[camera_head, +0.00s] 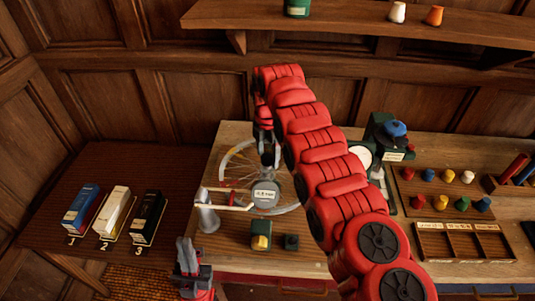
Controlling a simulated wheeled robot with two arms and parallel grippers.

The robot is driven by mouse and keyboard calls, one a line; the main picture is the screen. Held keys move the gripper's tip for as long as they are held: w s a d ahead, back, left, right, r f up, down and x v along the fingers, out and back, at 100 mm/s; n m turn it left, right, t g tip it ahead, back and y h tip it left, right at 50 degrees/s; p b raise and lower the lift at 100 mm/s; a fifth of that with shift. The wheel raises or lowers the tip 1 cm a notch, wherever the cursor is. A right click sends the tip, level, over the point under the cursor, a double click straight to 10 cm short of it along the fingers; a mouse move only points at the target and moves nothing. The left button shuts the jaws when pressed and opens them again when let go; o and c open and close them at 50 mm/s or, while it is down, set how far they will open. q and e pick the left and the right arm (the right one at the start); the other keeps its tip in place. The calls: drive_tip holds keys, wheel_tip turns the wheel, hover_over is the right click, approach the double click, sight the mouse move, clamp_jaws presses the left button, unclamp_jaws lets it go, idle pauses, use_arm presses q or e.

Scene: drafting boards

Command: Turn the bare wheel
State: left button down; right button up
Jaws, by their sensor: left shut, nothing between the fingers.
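The spoked wheel (228,164) is on the wooden bench, with a thin pale rim and no tyre visible. A round grey labelled disc (265,193) sits at its middle; the label is too small to read. My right gripper (268,158) points down over the wheel, just above the disc in the picture. I cannot tell whether it touches the wheel or whether its fingers are apart. My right arm hides the wheel's right part. My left gripper (187,250) is shut and empty, fingers up, in front of the bench's left front corner.
A pale bracket (225,199) on a grey stand (207,217) is beside the wheel's left side. Small green and dark blocks (261,236) lie in front. Three numbered boxes (115,211) stand left. Coloured pegs (440,201) and an empty tray (463,241) are right. A shelf (350,23) hangs above.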

drive_tip(key=shift+o, duration=0.2)
drive_tip(key=shift+r, duration=0.5)
wheel_tip(320, 180, up, 16)
drive_tip(key=p, duration=1.4)
drive_tip(key=shift+r, duration=0.2)
drive_tip(key=shift+f, duration=0.1)
